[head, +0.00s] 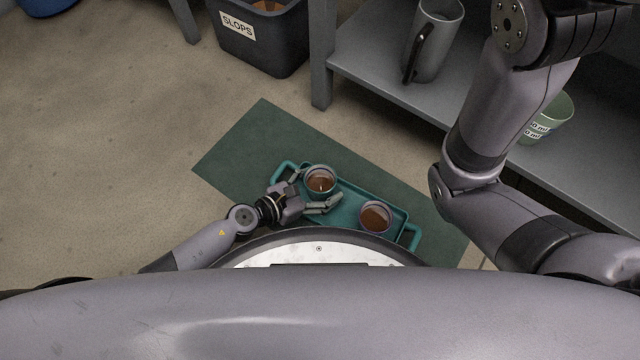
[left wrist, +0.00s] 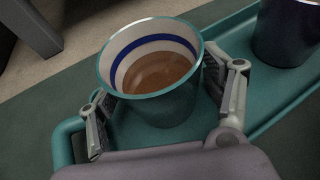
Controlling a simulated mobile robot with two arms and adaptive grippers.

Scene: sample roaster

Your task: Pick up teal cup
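The teal cup (head: 320,187) stands upright at the left end of a teal tray (head: 401,232), with brown liquid inside. In the left wrist view the teal cup (left wrist: 165,110) shows a white inner wall with a blue band. My left gripper (head: 317,190) is low at the tray, open, with one finger on each side of the cup. In the left wrist view, gaps show between the cup and the fingers of my left gripper (left wrist: 168,88). My right gripper is out of view; only its arm shows at the right.
A dark blue cup (head: 376,218) with brown liquid stands on the tray's right part. The tray lies on a green mat (head: 258,135). A slops bin (head: 262,40) stands behind.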

